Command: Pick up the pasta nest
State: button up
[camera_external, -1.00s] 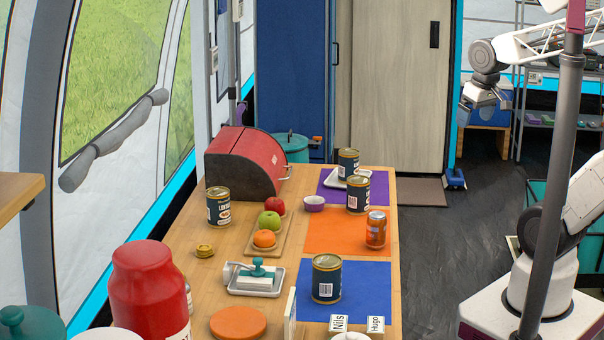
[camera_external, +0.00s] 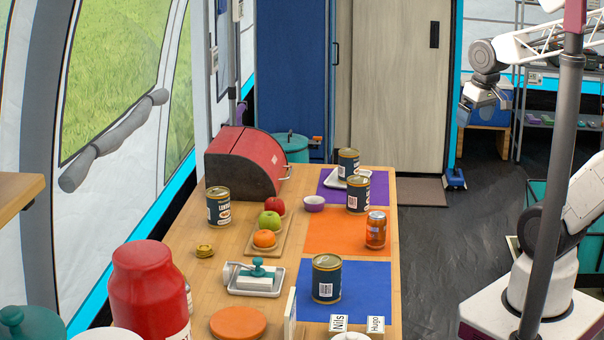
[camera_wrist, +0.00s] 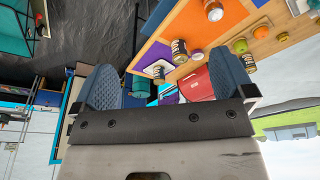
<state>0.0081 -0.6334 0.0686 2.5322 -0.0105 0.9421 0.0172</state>
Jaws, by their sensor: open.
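The pasta nest (camera_external: 204,250) is a small yellow coil lying on the wooden table, left of the fruit board and in front of a dark can. In the wrist view, a small yellow patch (camera_wrist: 283,37) at the upper right appears to be it. My gripper (camera_external: 485,98) is raised over the floor at the right, well away from the table and the nest. In the wrist view, its two blue pads (camera_wrist: 165,85) stand wide apart with nothing held between them.
A can (camera_external: 219,206) stands behind the nest. A board with an orange (camera_external: 264,239) and apples is to its right; a tray with a teal-handled tool (camera_external: 257,280) is in front. A red jar (camera_external: 150,285) stands tall at the near left. A red bread box (camera_external: 245,162) is behind.

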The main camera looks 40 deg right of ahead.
dwell(0.3)
jog(key=c, duration=0.4)
jog(key=shift+w, duration=0.1)
